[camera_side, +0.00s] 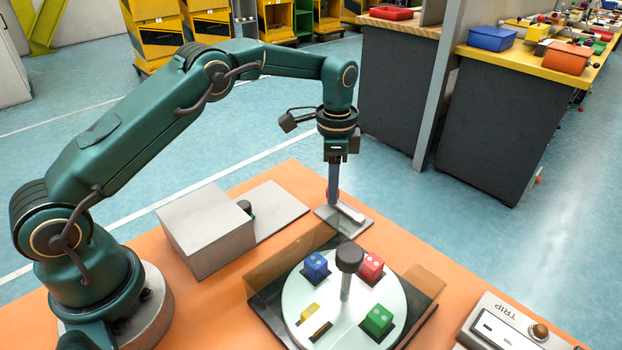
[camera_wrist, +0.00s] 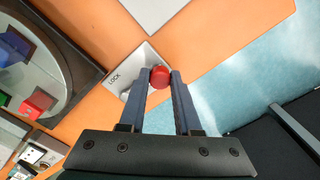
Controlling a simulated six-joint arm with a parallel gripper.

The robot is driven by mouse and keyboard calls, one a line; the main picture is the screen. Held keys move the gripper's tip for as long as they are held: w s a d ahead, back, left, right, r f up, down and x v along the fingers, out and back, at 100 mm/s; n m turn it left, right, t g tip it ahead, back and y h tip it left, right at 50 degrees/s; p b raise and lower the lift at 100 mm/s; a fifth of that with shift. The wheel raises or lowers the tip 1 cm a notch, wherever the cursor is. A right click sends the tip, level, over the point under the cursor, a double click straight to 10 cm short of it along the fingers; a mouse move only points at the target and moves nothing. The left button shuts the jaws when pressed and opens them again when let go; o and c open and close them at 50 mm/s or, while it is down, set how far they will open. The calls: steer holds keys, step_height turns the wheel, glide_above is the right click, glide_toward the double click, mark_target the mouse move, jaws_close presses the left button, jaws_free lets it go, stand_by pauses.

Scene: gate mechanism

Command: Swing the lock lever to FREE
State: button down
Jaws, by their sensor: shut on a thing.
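The lock lever is a pale bar (camera_side: 349,210) on a grey plate (camera_side: 356,226) at the back edge of the orange table. It has a red knob, seen in the wrist view (camera_wrist: 160,77). My gripper (camera_wrist: 160,74) points down at the lever and is shut on the red knob, one finger on each side. In the side view my gripper (camera_side: 333,196) hides most of the knob. The plate (camera_wrist: 140,60) shows the word LOCK in the wrist view, left of the knob. No FREE label is readable.
A round turntable (camera_side: 330,270) with coloured blocks and a dark post knob (camera_side: 349,257) stands in front of the lever. A grey box (camera_side: 205,232) is on the left. A TRIP panel (camera_side: 510,325) is at the lower right. Open floor lies beyond the table edge.

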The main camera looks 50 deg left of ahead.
steer(key=shift+w+r, duration=0.15)
steer(key=c, duration=0.6)
jaws_free()
steer(key=shift+r, duration=2.5)
